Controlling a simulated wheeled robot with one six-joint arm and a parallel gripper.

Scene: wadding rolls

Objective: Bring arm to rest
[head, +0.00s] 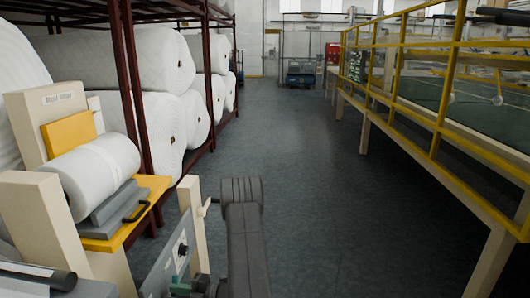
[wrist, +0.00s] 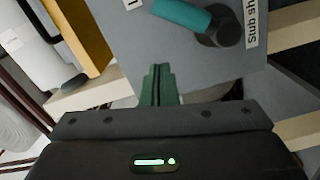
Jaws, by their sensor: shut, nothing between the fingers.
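My gripper (wrist: 160,72) shows in the wrist view with its dark green fingers together and nothing between them. Its fingertips are over a grey panel (wrist: 235,75), apart from a teal rod with a dark end (wrist: 190,15). The rod lies beside a label that reads "Stub sh", cut off by the frame.
A white roll (head: 95,175) lies on a cream and yellow stand (head: 155,190) at the left. Large white rolls (head: 160,130) fill a dark red rack (head: 133,90). A yellow railing (head: 440,115) runs along the right. The grey floor (head: 330,200) between is clear.

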